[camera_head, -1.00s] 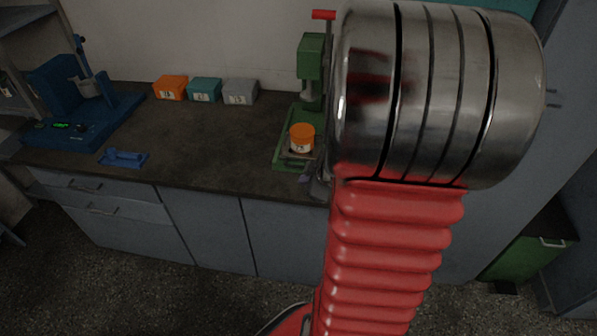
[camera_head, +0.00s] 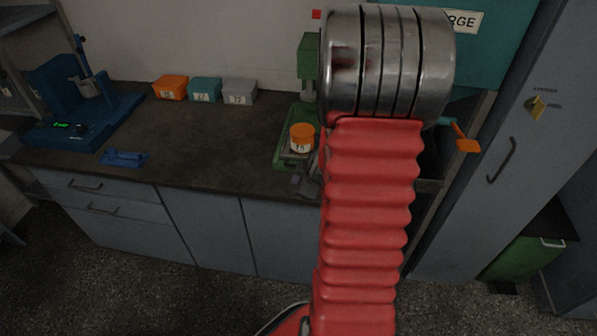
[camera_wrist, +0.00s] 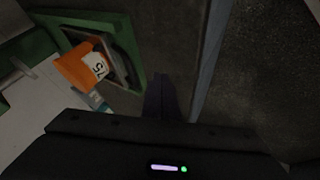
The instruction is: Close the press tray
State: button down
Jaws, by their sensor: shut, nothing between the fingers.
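The green press (camera_head: 308,70) stands at the back of the bench, partly hidden behind my arm. Its tray (camera_head: 292,161) is a flat grey plate on the green base and sticks out toward the bench front. A jar with an orange lid (camera_head: 302,131) and a numbered white label stands on it. In the wrist view the tray (camera_wrist: 128,66) shows at upper left with the orange-lidded jar (camera_wrist: 76,66) on it, inside the green base (camera_wrist: 125,28). My gripper (camera_wrist: 163,80) is shut and empty, just beside the tray's outer end with a small gap.
Orange (camera_head: 171,88), teal (camera_head: 205,90) and grey (camera_head: 240,92) boxes line the back of the bench. The bench middle is clear. A grey cabinet (camera_head: 490,190) stands at right.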

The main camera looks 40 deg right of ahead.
jog(key=shift+w+d+r, duration=0.15)
jog(key=shift+w+d, duration=0.3)
jog(key=shift+d, duration=0.2)
jog(key=shift+w+d+r, duration=0.15)
jog(key=shift+w+d, duration=0.3)
jog(key=shift+d, duration=0.15)
